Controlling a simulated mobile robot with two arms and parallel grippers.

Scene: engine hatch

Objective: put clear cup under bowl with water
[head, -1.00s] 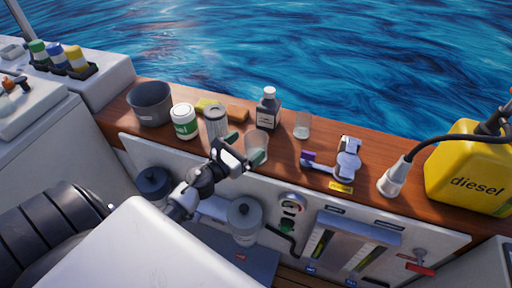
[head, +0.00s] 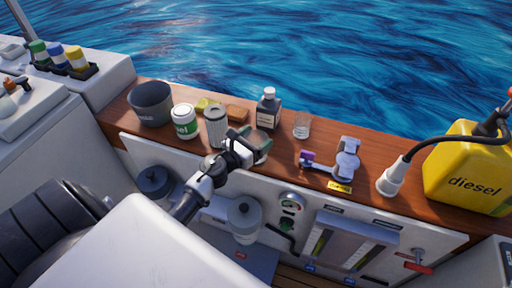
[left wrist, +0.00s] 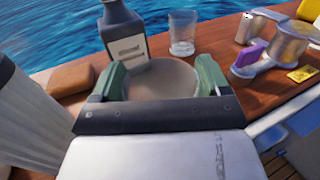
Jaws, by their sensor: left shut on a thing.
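A translucent cup (head: 262,143) stands at the front edge of the wooden ledge. My left gripper (head: 250,146) is shut on it. In the left wrist view the cup (left wrist: 162,76) shows as a round, greyish rim between the green fingertips of my gripper (left wrist: 156,80). A smaller clear glass (head: 302,126) stands apart on the ledge to the right; it also shows in the left wrist view (left wrist: 182,32). Two round canisters hang at the white panel, one (head: 244,218) below my gripper; no water can be made out in them. My right gripper is not in view.
A metal cylinder (head: 216,127), a white-green jar (head: 185,121) and a grey pot (head: 151,103) stand left of the cup. A dark bottle (head: 268,108) is behind it.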

